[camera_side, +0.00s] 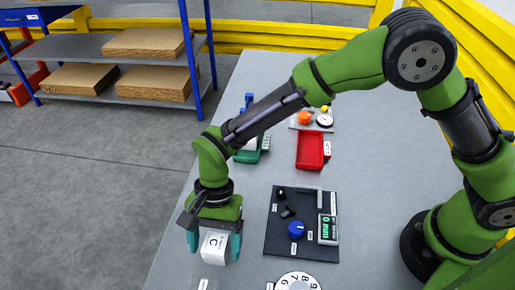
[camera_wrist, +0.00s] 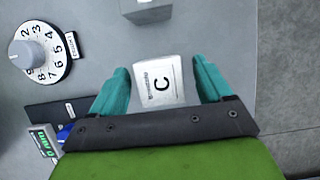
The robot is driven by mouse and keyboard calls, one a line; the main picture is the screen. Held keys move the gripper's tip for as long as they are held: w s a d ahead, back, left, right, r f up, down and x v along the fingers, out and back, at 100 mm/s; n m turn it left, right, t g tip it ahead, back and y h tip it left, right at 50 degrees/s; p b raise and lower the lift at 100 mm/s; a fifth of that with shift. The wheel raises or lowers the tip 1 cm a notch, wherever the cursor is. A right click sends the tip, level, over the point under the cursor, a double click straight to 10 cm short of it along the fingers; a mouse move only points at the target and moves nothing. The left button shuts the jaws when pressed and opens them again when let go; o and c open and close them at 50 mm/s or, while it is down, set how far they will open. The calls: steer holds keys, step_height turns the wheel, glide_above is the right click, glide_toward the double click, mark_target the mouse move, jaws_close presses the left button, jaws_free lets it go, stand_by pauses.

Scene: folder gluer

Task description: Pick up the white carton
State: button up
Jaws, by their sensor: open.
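The gripper hides part of the carton's upper portion there.
A black panel (camera_side: 270,240) with a blue knob and green display lies right of the carton. A numbered dial (camera_wrist: 40,60) and a grey block (camera_wrist: 147,10) are nearby. A red tray (camera_side: 312,150) and a green tray (camera_side: 250,156) sit farther back. The table's edge is close.

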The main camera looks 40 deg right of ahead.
steer(key=c, duration=1)
